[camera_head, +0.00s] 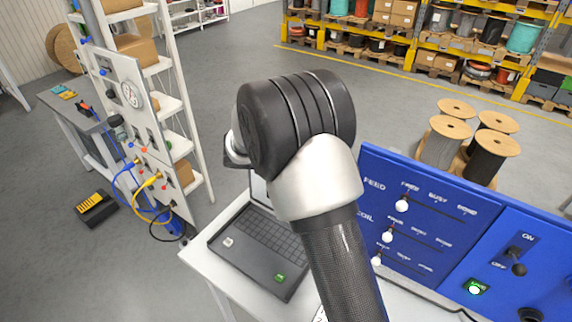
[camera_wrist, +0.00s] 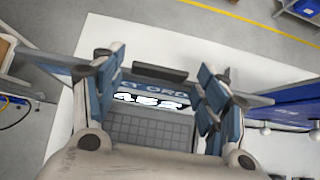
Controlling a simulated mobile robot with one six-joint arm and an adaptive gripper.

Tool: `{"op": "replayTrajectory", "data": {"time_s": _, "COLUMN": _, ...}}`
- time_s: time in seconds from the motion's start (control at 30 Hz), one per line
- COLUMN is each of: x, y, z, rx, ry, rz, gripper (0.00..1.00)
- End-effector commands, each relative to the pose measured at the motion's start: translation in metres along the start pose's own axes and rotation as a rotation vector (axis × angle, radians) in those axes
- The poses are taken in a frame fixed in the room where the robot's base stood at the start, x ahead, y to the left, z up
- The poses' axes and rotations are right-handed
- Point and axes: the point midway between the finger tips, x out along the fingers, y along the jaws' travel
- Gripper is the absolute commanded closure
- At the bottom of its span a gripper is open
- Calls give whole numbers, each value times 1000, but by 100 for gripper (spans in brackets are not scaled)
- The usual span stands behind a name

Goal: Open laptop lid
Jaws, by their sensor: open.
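A dark grey laptop (camera_head: 262,248) sits on a white table, its keyboard in plain view. Its lid (camera_head: 259,188) stands raised at the back, and my arm hides most of it in the head view. In the wrist view, part of the lit screen with large lettering (camera_wrist: 153,89) and the keyboard (camera_wrist: 150,131) show between my fingers. My gripper (camera_wrist: 161,88) is open with nothing between its pads, over the laptop near the lid. I cannot tell if a finger touches the lid. In the head view my arm hides the gripper.
A blue control panel (camera_head: 440,225) with white knobs and a lit green switch stands right of the laptop. A white panel with blue and yellow cables (camera_head: 148,190) stands to the left. Wooden-topped reels (camera_head: 489,150) are behind the blue panel. Bare white tabletop (camera_wrist: 105,35) shows around the laptop.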

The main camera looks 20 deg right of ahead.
Motion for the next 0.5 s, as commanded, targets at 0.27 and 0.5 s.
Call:
{"op": "replayTrajectory", "data": {"time_s": 0.27, "x": -1, "y": 1, "z": 0, "rx": 1, "ry": 0, "rz": 1, "gripper": 30}}
{"op": "replayTrajectory", "data": {"time_s": 0.5, "x": -23, "y": 1, "z": 1, "rx": 1, "ry": -2, "rz": 4, "gripper": 30}}
